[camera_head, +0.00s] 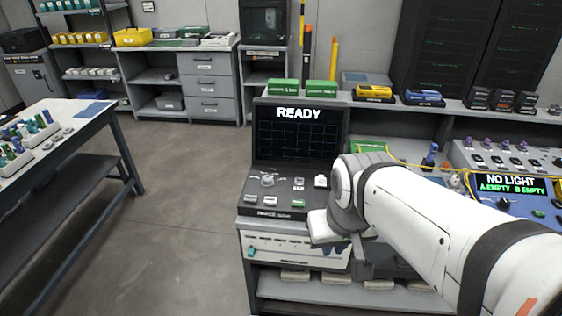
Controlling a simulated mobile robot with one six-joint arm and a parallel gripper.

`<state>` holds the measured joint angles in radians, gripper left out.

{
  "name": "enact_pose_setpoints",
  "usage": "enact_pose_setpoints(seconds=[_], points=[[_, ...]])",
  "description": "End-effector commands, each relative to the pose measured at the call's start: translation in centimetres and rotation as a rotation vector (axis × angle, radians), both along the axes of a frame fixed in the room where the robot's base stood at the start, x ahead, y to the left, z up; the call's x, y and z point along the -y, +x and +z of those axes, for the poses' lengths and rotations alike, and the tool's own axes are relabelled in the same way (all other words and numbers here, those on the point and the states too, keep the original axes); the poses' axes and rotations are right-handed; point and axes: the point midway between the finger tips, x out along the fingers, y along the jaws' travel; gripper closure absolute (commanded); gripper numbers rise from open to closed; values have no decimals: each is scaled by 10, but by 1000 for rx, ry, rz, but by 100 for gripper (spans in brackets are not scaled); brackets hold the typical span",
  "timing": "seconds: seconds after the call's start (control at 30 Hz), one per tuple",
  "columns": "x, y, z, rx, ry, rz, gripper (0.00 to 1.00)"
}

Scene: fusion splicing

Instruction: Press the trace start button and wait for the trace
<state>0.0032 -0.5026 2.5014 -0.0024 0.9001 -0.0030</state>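The trace unit stands in the middle, and its dark screen (300,143) reads READY above an empty grid. Its sloping dark panel (250,188) holds a knob (267,181), several small pale keys and a green button (298,203) near the front edge. The button labels are too small to read. My white arm reaches in from the right. My gripper (335,250) hangs beyond the panel's right front corner, right of and below the green button, apparently apart from it. My wrist hides part of the panel's right side. The fingertips are small and dark, so their opening is unclear.
A blue device (517,200) at right reads NO LIGHT, A EMPTY, B EMPTY, with a yellow fibre near it. Green boxes (283,86) and yellow and blue units stand on the shelf behind. A table with trays (40,140) stands left. The floor (185,190) between is clear.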

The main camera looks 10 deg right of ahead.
Motion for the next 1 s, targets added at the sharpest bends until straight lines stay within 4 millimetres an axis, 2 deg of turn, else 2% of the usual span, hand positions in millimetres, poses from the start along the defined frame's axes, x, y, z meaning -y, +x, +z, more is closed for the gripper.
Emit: enact_pose_setpoints(seconds=[0.13, 1.0], points=[[0, 0, 0, 0, 0, 0, 100], [0, 0, 0, 0, 0, 0, 100]])
